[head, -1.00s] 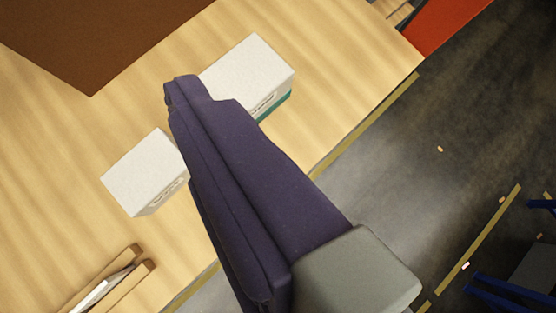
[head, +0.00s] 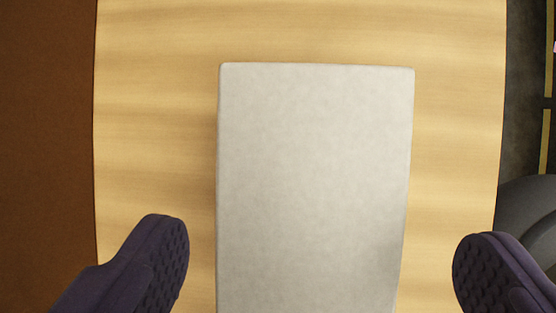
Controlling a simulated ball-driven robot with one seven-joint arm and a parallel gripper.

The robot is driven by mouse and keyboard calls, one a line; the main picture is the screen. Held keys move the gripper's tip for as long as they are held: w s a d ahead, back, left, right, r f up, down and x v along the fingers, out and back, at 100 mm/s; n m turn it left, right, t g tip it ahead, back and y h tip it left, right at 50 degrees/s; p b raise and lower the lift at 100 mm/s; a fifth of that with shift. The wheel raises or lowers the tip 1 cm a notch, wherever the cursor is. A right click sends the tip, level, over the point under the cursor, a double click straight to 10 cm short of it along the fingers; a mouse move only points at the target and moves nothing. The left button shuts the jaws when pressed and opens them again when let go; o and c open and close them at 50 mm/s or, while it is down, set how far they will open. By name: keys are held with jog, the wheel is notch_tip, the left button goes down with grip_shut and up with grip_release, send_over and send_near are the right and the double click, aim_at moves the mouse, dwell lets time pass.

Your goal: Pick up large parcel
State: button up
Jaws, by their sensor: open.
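A large white-grey box (head: 312,185), which looks like the large parcel, lies on the light wooden table (head: 160,130). It fills the middle of the head view and runs out of the bottom edge. My gripper (head: 320,255) is open, with one dark purple finger to the left of the box and the other to its right. Both fingers are apart from the box, with a gap on each side. Their height relative to the box is hard to tell from above. The box's near end and side faces are hidden.
A brown surface (head: 45,140) borders the table on the left. The table's right edge drops to a dark floor (head: 525,90), with a rounded dark grey shape (head: 530,215) at the lower right. The wood around the box is bare.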

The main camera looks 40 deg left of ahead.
aim_at(308, 224)
jog(key=x, duration=0.2)
jog(key=p+x, duration=0.1)
jog(key=x, duration=0.4)
jog(key=shift+w+a+f+p, duration=0.25)
jog(key=shift+f+p, duration=0.1)
jog(key=shift+f, duration=0.1)
jog(key=shift+s, duration=0.1)
jog(key=shift+f+b, duration=0.25)
jog(key=shift+b, duration=0.3)
jog(key=c, duration=0.9)
jog(key=shift+c, duration=0.5)
jog(key=shift+r, duration=0.1)
